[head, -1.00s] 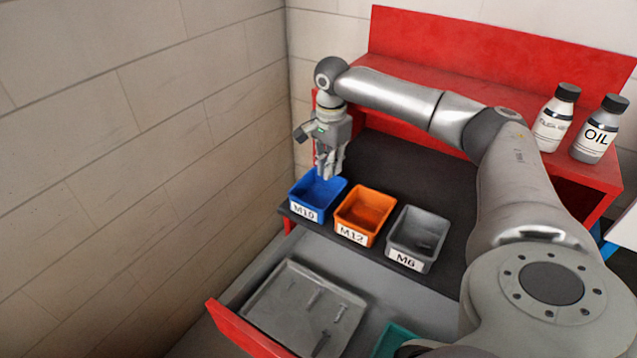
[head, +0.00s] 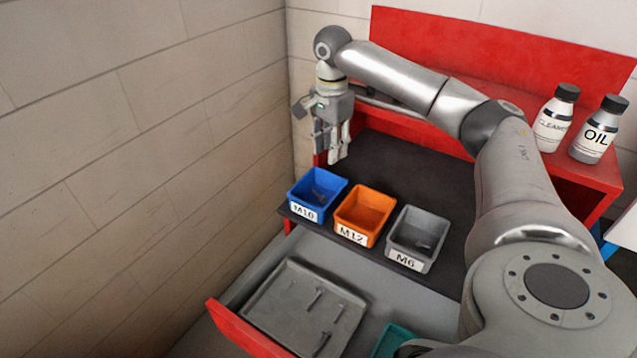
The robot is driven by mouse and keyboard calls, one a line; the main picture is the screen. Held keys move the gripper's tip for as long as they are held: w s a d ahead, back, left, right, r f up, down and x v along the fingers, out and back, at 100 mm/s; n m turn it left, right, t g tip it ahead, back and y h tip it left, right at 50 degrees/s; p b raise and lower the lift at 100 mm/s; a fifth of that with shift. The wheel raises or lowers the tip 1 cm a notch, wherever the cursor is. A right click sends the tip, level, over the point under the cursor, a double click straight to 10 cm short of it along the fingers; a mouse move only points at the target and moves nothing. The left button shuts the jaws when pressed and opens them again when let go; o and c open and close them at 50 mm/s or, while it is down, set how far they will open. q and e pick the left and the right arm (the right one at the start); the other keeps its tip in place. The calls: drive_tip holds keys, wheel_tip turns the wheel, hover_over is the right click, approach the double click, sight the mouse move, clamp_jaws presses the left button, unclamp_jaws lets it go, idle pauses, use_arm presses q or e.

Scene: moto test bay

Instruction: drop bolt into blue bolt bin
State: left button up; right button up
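The blue bin (head: 305,213), labelled M10, stands at the left end of a row of bins on the dark mat. A small grey bolt (head: 319,194) lies inside it. My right gripper (head: 331,158) hangs above and just behind the blue bin, fingers down, apart from it. Its fingers are spread with nothing between them. My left gripper is not in the picture.
An orange M12 bin (head: 364,213) and a grey M6 bin (head: 417,238) stand to the right. A tray (head: 270,309) with several bolts lies in the open drawer below. Cleaner (head: 551,120) and oil (head: 599,130) bottles stand on the red shelf. A wall closes the left side.

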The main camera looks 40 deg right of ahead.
wheel_tip(320, 180, up, 6)
drive_tip(key=shift+r, duration=0.15)
idle(0.6)
